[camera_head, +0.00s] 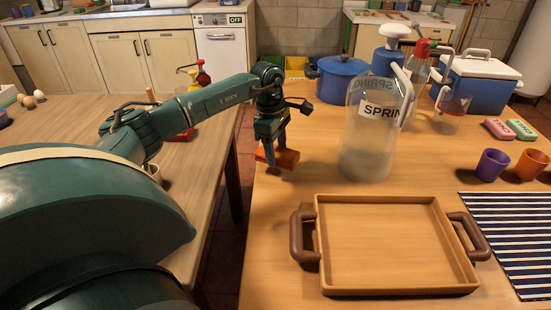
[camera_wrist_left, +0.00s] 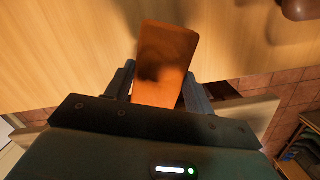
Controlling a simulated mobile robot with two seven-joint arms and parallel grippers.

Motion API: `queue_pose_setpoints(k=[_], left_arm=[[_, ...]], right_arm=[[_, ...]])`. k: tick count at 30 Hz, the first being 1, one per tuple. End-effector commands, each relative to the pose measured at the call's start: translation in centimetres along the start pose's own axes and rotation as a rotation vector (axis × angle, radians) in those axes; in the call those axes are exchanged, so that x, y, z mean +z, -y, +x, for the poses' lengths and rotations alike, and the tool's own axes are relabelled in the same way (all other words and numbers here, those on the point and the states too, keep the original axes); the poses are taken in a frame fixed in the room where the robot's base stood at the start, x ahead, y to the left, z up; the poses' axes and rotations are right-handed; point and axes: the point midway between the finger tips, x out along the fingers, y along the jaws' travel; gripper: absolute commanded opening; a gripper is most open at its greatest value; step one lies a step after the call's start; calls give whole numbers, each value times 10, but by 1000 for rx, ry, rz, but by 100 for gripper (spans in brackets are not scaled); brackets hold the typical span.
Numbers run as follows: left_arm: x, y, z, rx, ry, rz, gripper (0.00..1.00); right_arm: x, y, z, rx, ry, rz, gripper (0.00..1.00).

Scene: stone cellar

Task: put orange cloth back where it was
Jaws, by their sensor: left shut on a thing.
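The orange cloth (camera_head: 287,158) is a small folded block near the left edge of the right-hand table. My left gripper (camera_head: 272,160) points down and is shut on it. In the left wrist view the orange cloth (camera_wrist_left: 165,62) sticks out from between the two fingers of my left gripper (camera_wrist_left: 158,92), with wood tabletop beyond it. I cannot tell whether the cloth touches the table. My right gripper is in neither view.
A large clear jug (camera_head: 368,140) labelled SPRING stands right of the gripper. An empty wooden tray (camera_head: 325,288) lies in front. A blue pot (camera_head: 340,82) stands behind. Cups (camera_head: 492,165) and a striped mat (camera_head: 510,235) are at right. A gap separates the two tables.

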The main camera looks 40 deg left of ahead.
Motion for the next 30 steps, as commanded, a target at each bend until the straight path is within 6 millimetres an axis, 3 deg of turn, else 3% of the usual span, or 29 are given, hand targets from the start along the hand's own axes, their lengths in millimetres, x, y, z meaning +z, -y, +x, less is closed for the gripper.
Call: queue_pose_setpoints(k=[9, 19, 20, 27, 30], left_arm=[[-4, 1, 37, -2, 0, 1, 35], [-5, 0, 41, -1, 0, 1, 35], [-5, 0, 40, 0, 0, 1, 54], [-5, 0, 39, 0, 0, 1, 74], [-5, 0, 39, 0, 0, 1, 75]], right_arm=[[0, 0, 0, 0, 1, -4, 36], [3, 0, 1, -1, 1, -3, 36], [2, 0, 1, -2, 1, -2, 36], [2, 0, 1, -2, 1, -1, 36], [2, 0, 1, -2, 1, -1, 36]])
